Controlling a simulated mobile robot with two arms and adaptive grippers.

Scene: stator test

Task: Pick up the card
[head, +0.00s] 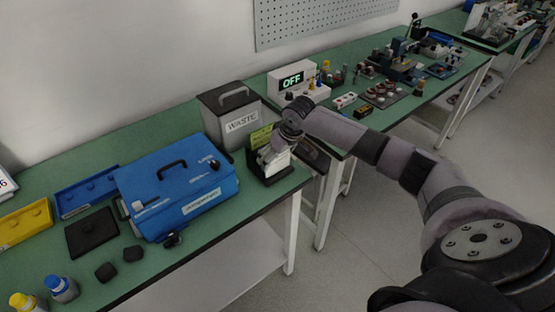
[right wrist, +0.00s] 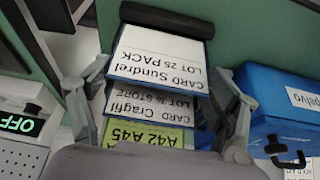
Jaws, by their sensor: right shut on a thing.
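A white card reading "CARD Sundrel LOT 25 PACK" (right wrist: 160,62) shows upside down in the right wrist view. Behind it are a white card reading "CARD Cragfil LOT 36 STORE" (right wrist: 150,110) and a green card marked "A42 A45" (right wrist: 150,137). In the head view, the green card (head: 261,137) sticks up at the dark card holder (head: 284,175) near the bench's right end. My right gripper (right wrist: 158,72) is shut on a card, one finger at each side edge; it looks like the Sundrel card, but the contact is unclear. It also shows in the head view (head: 270,157). My left gripper is out of view.
A blue case (head: 170,192) stands left of the holder, close to the gripper. A grey WASTE bin (head: 222,104) is behind. A box with an OFF display (head: 291,80) is on the second bench, across a gap. Blue and yellow trays lie at far left.

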